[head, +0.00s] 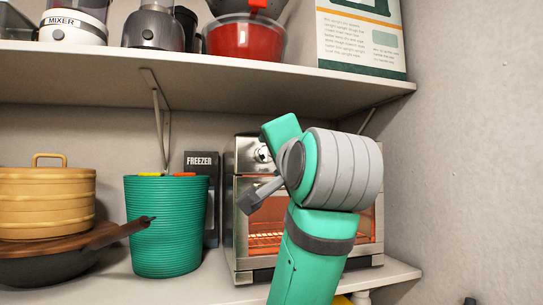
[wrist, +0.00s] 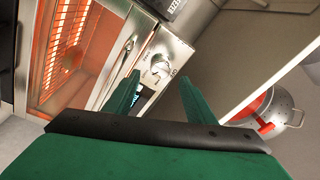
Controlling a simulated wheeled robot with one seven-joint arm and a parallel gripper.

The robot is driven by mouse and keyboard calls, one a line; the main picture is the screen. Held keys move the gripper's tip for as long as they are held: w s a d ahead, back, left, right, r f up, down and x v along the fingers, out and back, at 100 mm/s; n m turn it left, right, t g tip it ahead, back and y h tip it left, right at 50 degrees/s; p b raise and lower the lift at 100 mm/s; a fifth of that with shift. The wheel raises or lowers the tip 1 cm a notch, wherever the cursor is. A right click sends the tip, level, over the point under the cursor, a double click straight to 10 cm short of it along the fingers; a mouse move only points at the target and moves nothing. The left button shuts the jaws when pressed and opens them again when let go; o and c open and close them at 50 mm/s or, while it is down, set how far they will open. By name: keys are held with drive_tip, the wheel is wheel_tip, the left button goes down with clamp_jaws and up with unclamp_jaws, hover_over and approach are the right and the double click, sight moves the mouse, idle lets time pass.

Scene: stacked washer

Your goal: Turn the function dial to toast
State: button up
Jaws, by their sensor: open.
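The toaster oven (head: 243,235) stands on the lower shelf, its inside glowing orange, with my arm covering much of its front. A round light dial (head: 263,154) shows near its top left in the head view, partly hidden by my arm. In the wrist view a silver dial (wrist: 160,66) sits on the oven's metal panel beside the glowing door (wrist: 66,50). My gripper (wrist: 160,80) is open, its two green fingers on either side below the dial in that view. I cannot tell whether they touch it. The dial's marks are too small to read.
A green ribbed bin (head: 165,230) and a dark pan (head: 50,265) with its handle pointing right stand left of the oven. A freezer box (head: 202,165) is behind the bin. The upper shelf (head: 200,85) hangs above. A wall (head: 470,150) closes the right side.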

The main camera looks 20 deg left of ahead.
drive_tip(key=v, duration=0.6)
drive_tip(key=shift+d+f, duration=0.1)
idle(0.3)
